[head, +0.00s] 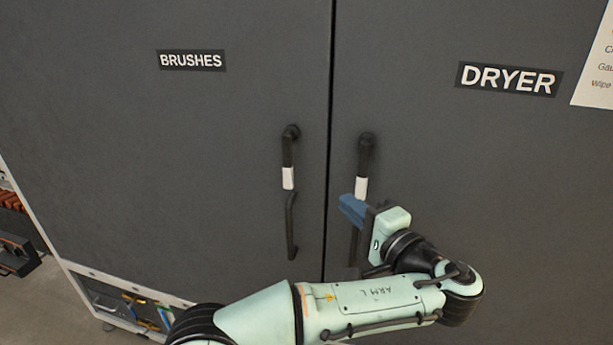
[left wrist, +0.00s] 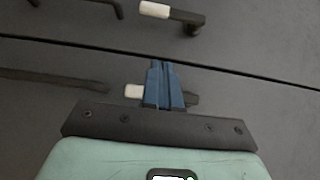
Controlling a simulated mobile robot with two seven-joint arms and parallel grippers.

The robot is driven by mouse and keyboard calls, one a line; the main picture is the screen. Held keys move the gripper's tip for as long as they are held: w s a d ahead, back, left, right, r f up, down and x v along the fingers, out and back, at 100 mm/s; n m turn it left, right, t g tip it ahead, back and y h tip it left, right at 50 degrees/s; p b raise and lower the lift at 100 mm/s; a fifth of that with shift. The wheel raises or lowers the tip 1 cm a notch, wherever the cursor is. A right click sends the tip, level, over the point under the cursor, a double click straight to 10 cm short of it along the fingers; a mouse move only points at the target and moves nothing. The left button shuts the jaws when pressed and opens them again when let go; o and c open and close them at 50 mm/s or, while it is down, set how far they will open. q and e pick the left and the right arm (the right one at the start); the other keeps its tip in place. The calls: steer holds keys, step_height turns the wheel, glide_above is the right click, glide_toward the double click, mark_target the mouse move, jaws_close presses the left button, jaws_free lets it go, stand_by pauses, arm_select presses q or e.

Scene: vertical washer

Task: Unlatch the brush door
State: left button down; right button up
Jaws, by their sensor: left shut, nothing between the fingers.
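The brush door (head: 150,150) is the dark grey panel at left in the head view, labelled BRUSHES (head: 192,61). Its black latch handle (head: 288,152) hangs near the door seam, with a white band and a bent pull bar (head: 291,228) below. The white-banded handle also shows at the top of the left wrist view (left wrist: 155,10). My left gripper (head: 352,208) has shut blue fingers with nothing between them. It is in front of the dryer door's handle (head: 366,148), right of the seam, and partly hides it. Contact cannot be told. My right gripper is out of view.
The dryer door (head: 480,160) with its DRYER label (head: 507,79) is on the right, with a white notice (head: 597,62) at the edge. An open bay with coloured hoses (head: 135,305) is at lower left. A shelf (head: 15,255) stands farther left.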

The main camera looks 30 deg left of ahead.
arm_select(q)
steer(key=p, duration=0.1)
glide_toward(292, 172)
steer(key=w+a, duration=0.1)
steer(key=w, duration=0.4)
steer(key=a, duration=0.2)
steer(key=s+a, duration=0.1)
steer(key=a, duration=0.1)
steer(key=shift+a, duration=0.1)
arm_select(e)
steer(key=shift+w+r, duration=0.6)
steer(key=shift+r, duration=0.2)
arm_select(q)
steer(key=shift+s, duration=0.15)
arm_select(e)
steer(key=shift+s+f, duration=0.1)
arm_select(q)
steer(key=shift+a+f+m+t, duration=0.15)
steer(key=shift+a+m+t, duration=0.05)
steer(key=shift+m+t, duration=0.1)
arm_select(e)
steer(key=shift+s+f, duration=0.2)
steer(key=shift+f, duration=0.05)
